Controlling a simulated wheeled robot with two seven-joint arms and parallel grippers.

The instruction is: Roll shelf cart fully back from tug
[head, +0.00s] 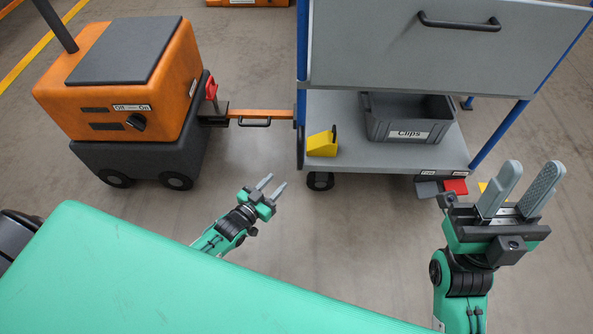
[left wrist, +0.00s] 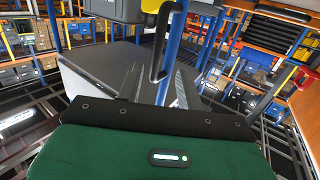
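The shelf cart (head: 380,158) stands at the right with blue posts and a grey upper panel (head: 400,45). The orange tug (head: 120,90) stands at the left. An orange drawbar (head: 270,114) with a black handle spans the gap between them and appears joined at both ends. A red lever (head: 211,88) sits at the tug's hitch. My left gripper (head: 275,182) is open and empty, below the drawbar and apart from it. My right gripper (head: 532,170) is open and empty, near the cart's right front corner. In the left wrist view, a black handle (left wrist: 158,60) shows near the open fingers.
A grey pedal (head: 428,189) and a red pedal (head: 456,186) sit under the cart's right front corner. Bare floor (head: 340,235) lies in front. The tug's switch (head: 137,122) faces me.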

